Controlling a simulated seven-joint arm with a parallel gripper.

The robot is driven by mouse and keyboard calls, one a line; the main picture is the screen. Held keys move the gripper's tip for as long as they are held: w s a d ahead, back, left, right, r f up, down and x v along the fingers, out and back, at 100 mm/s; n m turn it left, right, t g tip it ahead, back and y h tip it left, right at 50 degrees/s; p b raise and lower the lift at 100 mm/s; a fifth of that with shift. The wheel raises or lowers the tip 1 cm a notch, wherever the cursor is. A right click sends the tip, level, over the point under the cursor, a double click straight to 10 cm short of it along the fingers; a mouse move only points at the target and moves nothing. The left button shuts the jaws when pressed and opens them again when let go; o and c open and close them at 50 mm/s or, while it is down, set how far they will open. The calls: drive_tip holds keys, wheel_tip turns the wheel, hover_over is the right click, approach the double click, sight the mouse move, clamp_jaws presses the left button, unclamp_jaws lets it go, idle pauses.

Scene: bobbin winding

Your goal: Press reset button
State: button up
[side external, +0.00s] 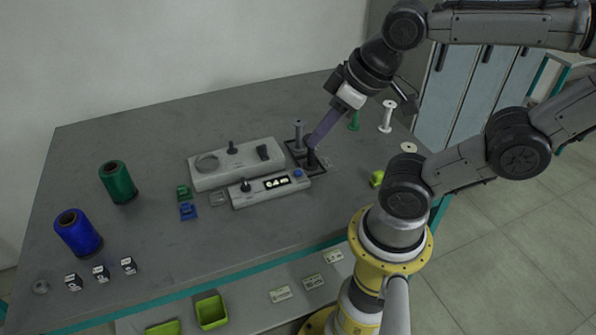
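A grey control box (242,200) lies near the middle of the table, with a lit display (276,183) and a black knob on its top. A round blue button (298,173) sits at its right end; I cannot read a label that names it as the reset button. My gripper (312,144) points down and left, with a long purple finger part just behind and above the blue button, over a small dark frame. The finger looks apart from the button. From this side I cannot tell whether the gripper is open or shut, and I see nothing clearly held.
A grey winding unit (230,177) stands behind the control box. A grey bobbin (298,136) stands near my gripper; white (387,117) and green (354,121) bobbins stand behind it. Green (118,183) and blue (78,233) thread spools stand left. The front middle of the table is clear.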

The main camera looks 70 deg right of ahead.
clamp_jaws()
idle(0.9)
idle(0.5)
drive_tip(key=w+d+n+t, duration=0.2)
drive_tip(key=w+n+t, duration=0.3)
drive_tip(key=w, duration=0.7)
drive_tip(key=s+d+f+m+g+h, duration=0.2)
drive_tip(key=d+f+h, duration=0.3)
drive_tip(key=d+f, duration=0.7)
drive_tip(key=shift+s+f+m+g, duration=0.3)
drive_tip(key=shift+s+f+g, duration=0.1)
drive_tip(key=shift+s+g, duration=0.1)
